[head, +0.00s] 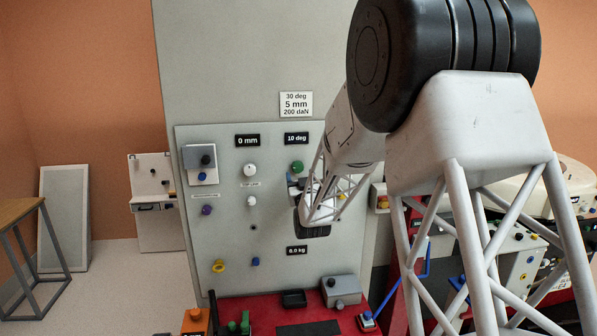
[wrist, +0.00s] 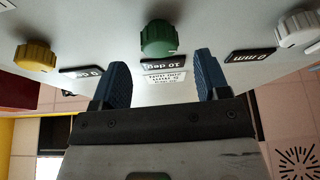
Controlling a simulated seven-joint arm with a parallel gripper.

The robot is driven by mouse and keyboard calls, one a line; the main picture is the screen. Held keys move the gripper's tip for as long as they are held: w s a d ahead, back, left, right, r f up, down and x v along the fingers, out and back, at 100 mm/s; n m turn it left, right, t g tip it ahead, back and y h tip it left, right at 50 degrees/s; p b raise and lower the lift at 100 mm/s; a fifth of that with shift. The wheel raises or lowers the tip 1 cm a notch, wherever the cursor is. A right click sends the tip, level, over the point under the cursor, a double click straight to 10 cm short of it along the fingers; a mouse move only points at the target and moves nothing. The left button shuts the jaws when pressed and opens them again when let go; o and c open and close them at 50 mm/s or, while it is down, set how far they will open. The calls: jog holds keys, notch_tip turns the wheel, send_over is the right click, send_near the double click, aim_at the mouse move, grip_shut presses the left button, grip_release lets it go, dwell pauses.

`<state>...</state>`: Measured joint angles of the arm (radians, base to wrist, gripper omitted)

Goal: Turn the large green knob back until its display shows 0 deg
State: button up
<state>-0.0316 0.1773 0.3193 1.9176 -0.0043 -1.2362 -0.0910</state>
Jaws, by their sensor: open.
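The large green knob (head: 297,167) is on the grey upright panel, under a black display (head: 296,138) reading 10 deg. In the wrist view the green knob (wrist: 158,38) shows upside down, with its display (wrist: 162,64) beside it. My gripper (wrist: 161,82) is open and empty. Its two blue fingers are apart, either side of the knob's line in the wrist view, with the knob beyond the tips. No contact shows. In the head view my arm hides much of the gripper, just below and right of the knob.
A white knob (head: 250,170) under a 0 mm display (head: 247,141) is left of the green knob. A yellow knob (wrist: 35,55) is on its other side. A placard (head: 296,104) reads 30 deg, 5 mm, 200 daN. A red table (head: 262,307) stands below.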

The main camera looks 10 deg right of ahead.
aim_at(298, 169)
jog(key=shift+x, duration=1.8)
jog(key=c, duration=0.9)
jog(key=shift+c, duration=0.2)
